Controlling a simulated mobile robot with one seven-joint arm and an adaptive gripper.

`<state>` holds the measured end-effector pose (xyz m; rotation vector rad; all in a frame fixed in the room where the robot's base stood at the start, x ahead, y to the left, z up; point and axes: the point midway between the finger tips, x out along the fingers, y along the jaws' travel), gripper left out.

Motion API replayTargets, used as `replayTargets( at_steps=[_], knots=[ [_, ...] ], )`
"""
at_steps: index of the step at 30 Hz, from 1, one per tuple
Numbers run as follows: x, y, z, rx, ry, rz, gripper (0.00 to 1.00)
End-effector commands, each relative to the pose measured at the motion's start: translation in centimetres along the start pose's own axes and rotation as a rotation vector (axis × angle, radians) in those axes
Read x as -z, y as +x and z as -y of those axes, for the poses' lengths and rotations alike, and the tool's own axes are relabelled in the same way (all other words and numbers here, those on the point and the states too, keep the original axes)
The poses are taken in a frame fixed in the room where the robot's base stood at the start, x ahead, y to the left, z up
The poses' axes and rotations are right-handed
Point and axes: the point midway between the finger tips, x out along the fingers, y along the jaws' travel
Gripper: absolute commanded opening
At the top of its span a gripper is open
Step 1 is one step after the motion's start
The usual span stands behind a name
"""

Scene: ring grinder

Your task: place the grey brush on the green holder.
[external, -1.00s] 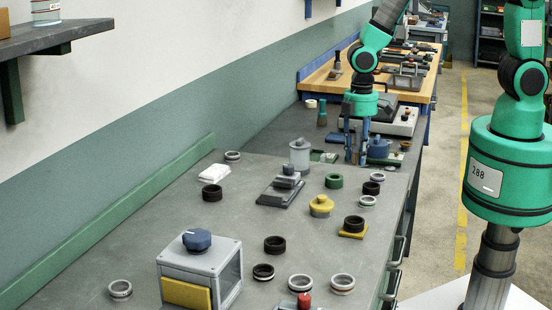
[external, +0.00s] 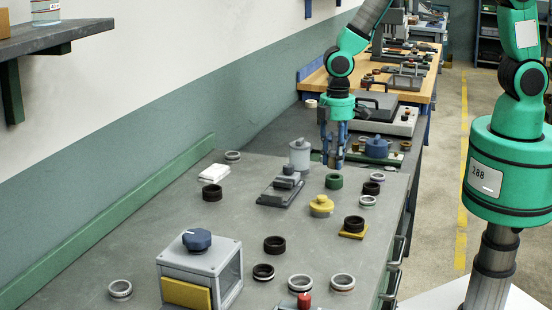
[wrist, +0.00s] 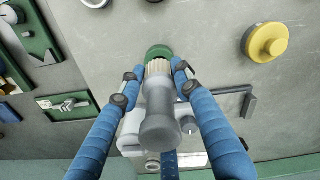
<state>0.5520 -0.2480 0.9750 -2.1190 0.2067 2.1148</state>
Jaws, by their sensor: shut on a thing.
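My gripper (external: 333,162) points down over the back part of the grey bench. In the wrist view its blue fingers (wrist: 155,75) are shut on the grey brush (wrist: 160,125). The brush's grey handle end faces the camera and its pale ribbed part points away. In the external view the fingers mostly hide the brush. A round green piece, which looks like the green holder (external: 334,181), sits on the bench just in front of the fingertips. In the wrist view the holder (wrist: 158,51) shows just beyond the brush tip, partly covered by it. Contact between them cannot be told.
A yellow knobbed piece (external: 321,206) and a dark stepped block (external: 281,190) stand nearby. A grey canister (external: 299,156) is close left of the gripper. A blue knobbed pot (external: 377,147) stands behind right. Several rings lie on the front bench.

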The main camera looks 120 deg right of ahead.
Motion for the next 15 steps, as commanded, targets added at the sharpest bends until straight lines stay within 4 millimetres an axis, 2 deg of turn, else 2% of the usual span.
replayTargets(
  at_steps=[7,15],
  knots=[
    [-0.1,2.6,0.0,0.001,0.0,0.003,0.0],
    [-0.1,2.8,0.0,0.0,0.0,0.001,0.0]
  ],
)
